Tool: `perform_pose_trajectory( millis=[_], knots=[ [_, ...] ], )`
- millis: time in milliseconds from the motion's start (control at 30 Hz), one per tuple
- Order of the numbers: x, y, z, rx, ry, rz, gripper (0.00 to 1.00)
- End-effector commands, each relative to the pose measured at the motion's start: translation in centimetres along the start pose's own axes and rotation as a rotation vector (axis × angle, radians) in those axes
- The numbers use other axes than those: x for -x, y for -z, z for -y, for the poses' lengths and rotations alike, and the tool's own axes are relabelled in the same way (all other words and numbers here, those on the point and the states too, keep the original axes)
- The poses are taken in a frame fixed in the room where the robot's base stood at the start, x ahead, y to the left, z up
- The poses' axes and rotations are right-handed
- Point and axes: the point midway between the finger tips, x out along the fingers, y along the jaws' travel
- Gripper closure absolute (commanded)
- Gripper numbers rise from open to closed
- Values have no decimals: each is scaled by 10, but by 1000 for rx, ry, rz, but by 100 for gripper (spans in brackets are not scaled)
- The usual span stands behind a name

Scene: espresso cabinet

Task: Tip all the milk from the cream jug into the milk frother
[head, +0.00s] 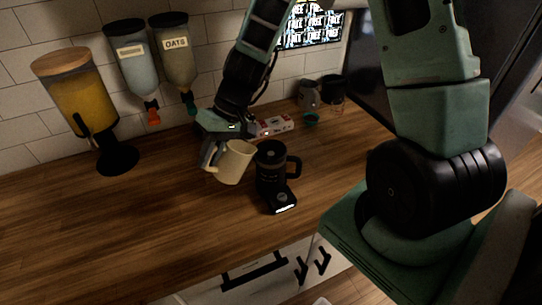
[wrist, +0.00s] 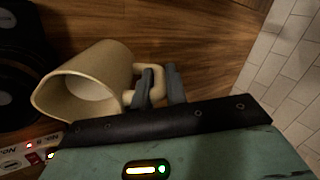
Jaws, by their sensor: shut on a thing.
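The cream jug (head: 234,163) is a cream-coloured jug, held just left of the milk frother and slightly tilted in the head view. My gripper (head: 209,155) is shut on its handle. In the wrist view, my gripper's fingers (wrist: 160,88) close around the handle of the jug (wrist: 95,75); a pale inside shows through its mouth, and I cannot tell how much milk is in it. The milk frother (head: 271,170) is a black jug with a handle on a black base, upright on the counter. In the wrist view a dark round thing at the left edge seems to be the frother (wrist: 12,75).
A yellow drink dispenser (head: 75,92) stands at the left. The wooden counter (head: 120,215) is clear at front left.

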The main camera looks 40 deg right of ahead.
Motion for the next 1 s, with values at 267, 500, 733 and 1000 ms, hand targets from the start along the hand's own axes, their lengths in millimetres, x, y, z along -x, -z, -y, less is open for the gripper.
perform_pose_trajectory(
  millis=[267, 500, 733, 1000],
  knots=[
    [13, -1, -5, -2, 69, -15, 100],
    [22, -1, -6, -1, 129, -26, 100],
    [31, -1, -7, -1, 186, -38, 100],
    [42, -2, -8, -3, 263, -54, 100]
  ],
)
